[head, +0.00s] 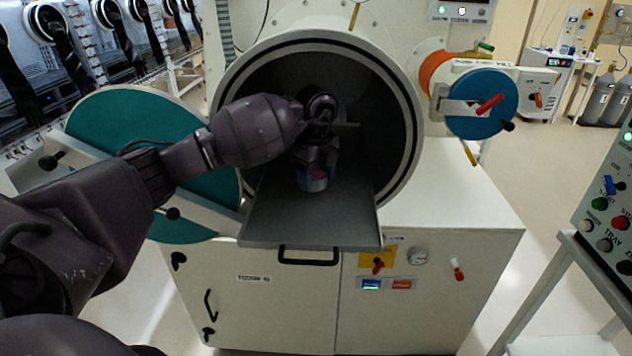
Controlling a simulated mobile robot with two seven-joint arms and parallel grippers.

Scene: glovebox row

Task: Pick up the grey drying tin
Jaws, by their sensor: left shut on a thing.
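My left arm reaches from the left into the round chamber opening. My left gripper (316,160) points down over the sliding tray and is shut on a small tin (313,181). The tin shows a blue and pink patch low on its side, and its upper part is hidden by the gripper and in shadow. I cannot tell whether its base touches the tray or is just above it. My right gripper is not in view.
The grey tray (310,222) sticks out of the dark chamber (385,120). The round teal door (135,125) stands open at the left, under my arm. A smaller blue hatch (480,88) is at the right. A control panel (612,215) stands at the right edge.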

